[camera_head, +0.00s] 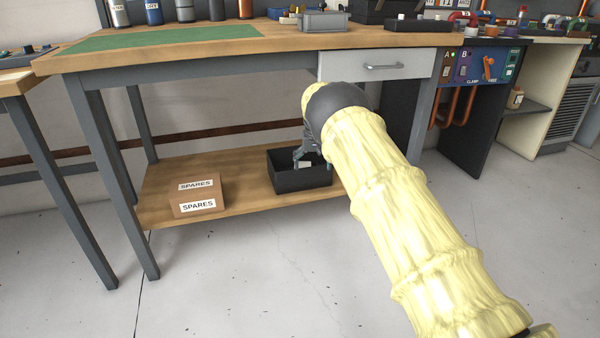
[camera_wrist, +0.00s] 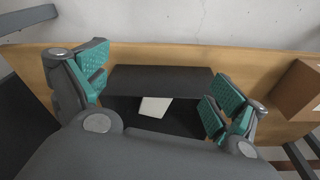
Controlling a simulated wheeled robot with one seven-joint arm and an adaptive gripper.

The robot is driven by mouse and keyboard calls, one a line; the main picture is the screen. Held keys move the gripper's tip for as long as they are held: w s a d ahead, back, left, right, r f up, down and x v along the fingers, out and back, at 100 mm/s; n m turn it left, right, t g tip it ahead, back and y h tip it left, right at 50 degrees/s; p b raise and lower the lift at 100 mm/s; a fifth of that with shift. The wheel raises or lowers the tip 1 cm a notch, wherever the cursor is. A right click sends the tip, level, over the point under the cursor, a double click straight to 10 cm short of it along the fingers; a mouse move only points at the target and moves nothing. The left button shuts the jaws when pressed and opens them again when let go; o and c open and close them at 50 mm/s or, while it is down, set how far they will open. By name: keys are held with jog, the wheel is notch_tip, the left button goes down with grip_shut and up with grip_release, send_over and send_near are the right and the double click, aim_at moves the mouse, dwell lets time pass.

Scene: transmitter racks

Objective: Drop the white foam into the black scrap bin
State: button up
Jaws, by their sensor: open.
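The black scrap bin (camera_head: 300,182) stands on the workbench's lower wooden shelf. In the wrist view the bin (camera_wrist: 160,80) lies below my gripper, between its fingers. The white foam (camera_wrist: 155,107) is a small pale block, seen against the dark inside of the bin and clear of both fingers. A small pale patch (camera_head: 305,164) at the bin's opening in the head view looks like the same foam. My gripper (camera_wrist: 155,92) is open, with its teal finger pads spread wide and nothing between them. In the head view my arm hides part of the bin's right side.
A brown SPARES box (camera_head: 198,196) sits on the shelf left of the bin. The benchtop (camera_head: 250,48) and its drawer (camera_head: 376,66) are above the shelf. Dark table legs (camera_head: 110,180) stand at the left. The floor in front is clear.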

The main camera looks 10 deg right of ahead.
jog(key=s+a+f, duration=0.3)
jog(key=s, duration=0.7)
jog(key=shift+s+n, duration=0.3)
jog(key=shift+s, duration=0.05)
jog(key=s+d+f+g+h+p, duration=0.1)
jog(key=s+f, duration=1.1)
jog(key=s, duration=0.2)
jog(key=s+d+f+p, duration=0.1)
jog(key=s+d+f, duration=0.1)
jog(key=s+f, duration=1.1)
jog(key=s+a+n+y+p, duration=0.1)
jog(key=s+a, duration=0.2)
jog(key=s, duration=1.3)
jog(key=s+a+n, duration=0.1)
jog(key=s+a, duration=0.2)
jog(key=s, duration=1.2)
jog(key=s+a+r+p, duration=0.1)
jog(key=s+a+r, duration=0.1)
jog(key=s+r, duration=0.25)
notch_tip(320, 180, up, 36)
jog(key=p, duration=3.7)
jog(key=shift+s+d+r+g, duration=0.2)
jog(key=shift+s+d+g, duration=0.05)
jog(key=shift+s+g, duration=0.15)
